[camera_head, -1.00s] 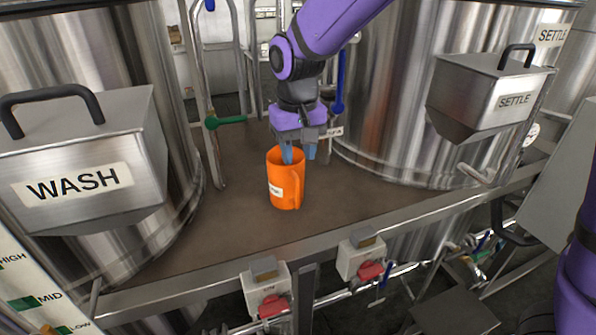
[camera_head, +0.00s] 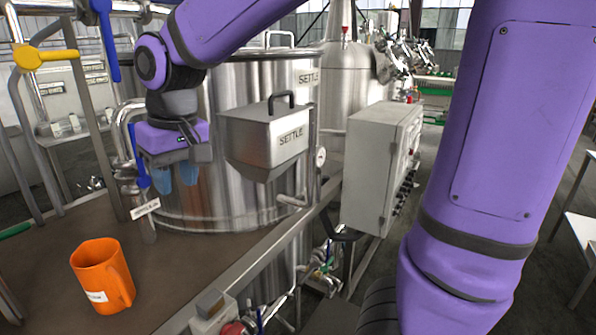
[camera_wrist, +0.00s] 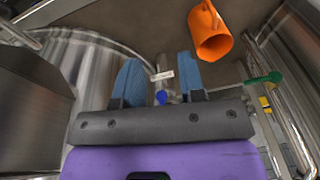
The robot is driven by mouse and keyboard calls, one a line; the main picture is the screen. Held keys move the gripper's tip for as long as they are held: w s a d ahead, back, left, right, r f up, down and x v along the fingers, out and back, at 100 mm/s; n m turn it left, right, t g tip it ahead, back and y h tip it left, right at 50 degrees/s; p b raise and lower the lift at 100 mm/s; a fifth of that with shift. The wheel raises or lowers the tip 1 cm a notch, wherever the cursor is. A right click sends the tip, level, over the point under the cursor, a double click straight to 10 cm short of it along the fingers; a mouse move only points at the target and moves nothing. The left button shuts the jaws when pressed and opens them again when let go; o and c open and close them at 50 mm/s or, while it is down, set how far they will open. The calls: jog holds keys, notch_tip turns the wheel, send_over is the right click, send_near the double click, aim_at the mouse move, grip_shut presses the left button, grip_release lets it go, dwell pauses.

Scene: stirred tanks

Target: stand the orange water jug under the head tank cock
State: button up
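The orange jug (camera_head: 103,277) stands upright on the brown deck at the lower left of the head view, with a white label and its handle on the right. In the wrist view the jug (camera_wrist: 210,38) is at the top, apart from my fingers. My gripper (camera_head: 176,173) is above and to the right of the jug, in front of the settle tank. In the wrist view my gripper (camera_wrist: 160,78) is open, its two blue fingers spread and nothing between them. I cannot tell which fitting is the head tank cock.
Pipes with a yellow handle (camera_head: 42,56) and a blue handle (camera_head: 105,35) rise at the left. The deck (camera_head: 165,265) is bare right of the jug.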

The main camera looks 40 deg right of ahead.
jog(key=s+d+r+m+t+h, duration=0.1)
jog(key=s+d+r+m+t, duration=0.1)
jog(key=s+d, duration=1.1)
jog(key=s+t, duration=0.1)
jog(key=s, duration=0.1)
jog(key=shift+s+r+t, duration=0.15)
jog(key=shift+s+t, duration=0.15)
jog(key=shift+s, duration=0.1)
